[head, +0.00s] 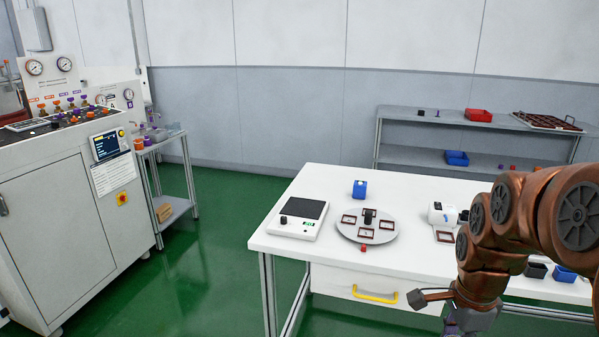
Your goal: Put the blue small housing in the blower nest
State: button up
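A small blue block (360,189), which may be the blue small housing, stands upright at the back of the white table (420,184). A white blower-like device (441,213) stands to its right. A reddish-brown square frame (445,236), which looks like the blower nest, lies in front of that device. No blue part shows inside the visible part of the frame. My gripper (456,329) hangs at the bottom edge, in front of the table and below the device. Its fingers are cut off, so its opening and any held thing are hidden.
A round grey turntable (349,231) carries several brown frames and a dark part. A white scale (298,218) stands left of it. Dark (537,270) and blue (566,274) bins sit at the right, partly behind my arm. A shelf (408,114) stands behind.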

jog(key=w+a+f+n+p, duration=0.2)
jog(key=w+a+n, duration=0.4)
jog(key=w+n, duration=0.3)
jog(key=w+a+f+n+p, duration=0.2)
jog(key=w+a+n+p, duration=0.3)
jog(key=w+n, duration=0.5)
jog(key=shift+w+a+f, duration=0.35)
jog(key=shift+w+a, duration=0.1)
jog(key=shift+w, duration=0.3)
jog(key=shift+a, duration=0.1)
